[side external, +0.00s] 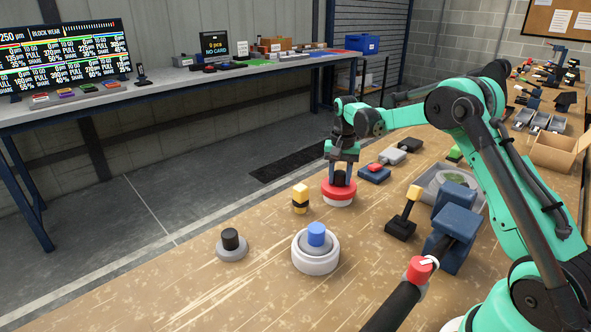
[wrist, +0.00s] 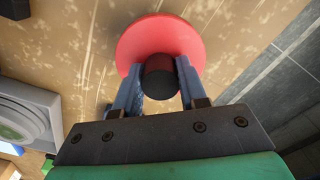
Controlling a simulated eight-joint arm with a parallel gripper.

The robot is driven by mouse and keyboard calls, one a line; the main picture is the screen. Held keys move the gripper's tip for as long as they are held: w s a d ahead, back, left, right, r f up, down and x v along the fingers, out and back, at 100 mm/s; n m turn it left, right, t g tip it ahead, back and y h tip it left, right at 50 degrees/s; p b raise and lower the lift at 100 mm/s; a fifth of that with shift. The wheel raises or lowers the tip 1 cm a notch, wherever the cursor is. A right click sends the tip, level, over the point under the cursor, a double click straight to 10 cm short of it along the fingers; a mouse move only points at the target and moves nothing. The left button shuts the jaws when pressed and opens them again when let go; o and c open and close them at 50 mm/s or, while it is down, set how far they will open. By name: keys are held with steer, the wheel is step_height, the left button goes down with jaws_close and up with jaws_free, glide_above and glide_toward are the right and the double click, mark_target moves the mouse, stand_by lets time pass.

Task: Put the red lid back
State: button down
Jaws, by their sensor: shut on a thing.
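The red lid (side external: 337,188) is a round disc with a dark knob, in the middle of the side view. In the wrist view the red lid (wrist: 150,38) fills the top middle, with its black knob (wrist: 159,76) between my fingers. My gripper (side external: 341,176) points down and is shut on that knob; in the wrist view my gripper (wrist: 161,88) has one finger on each side of it. A white round base (side external: 338,203) shows just under the lid in the side view. I cannot tell whether the lid rests fully on it.
A white pot with a blue knob (side external: 316,235) and a grey disc with a black knob (side external: 231,241) stand nearer the front. A yellow-and-black block (side external: 300,198) is close left of the lid. A blue block (side external: 374,174) lies close right. The front left wood is clear.

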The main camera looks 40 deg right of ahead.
mark_target(340, 173)
steer(key=shift+c, duration=2.4)
jaws_free()
steer(key=shift+f, duration=0.1)
step_height(340, 173, up, 12)
steer(key=s+a+r+n+t, duration=0.2)
steer(key=a+r+n, duration=0.15)
steer(key=a, duration=0.25)
steer(key=s+a+f+n+t, duration=0.2)
steer(key=s+a+n, duration=0.1)
steer(key=s+a, duration=0.3)
steer(key=s+a+f+n+t, duration=0.3)
steer(key=s+a+n, duration=0.1)
steer(key=s+a, duration=0.2)
steer(key=shift+a+f, duration=0.35)
steer(key=shift+a, duration=0.1)
steer(key=shift+s, duration=0.1)
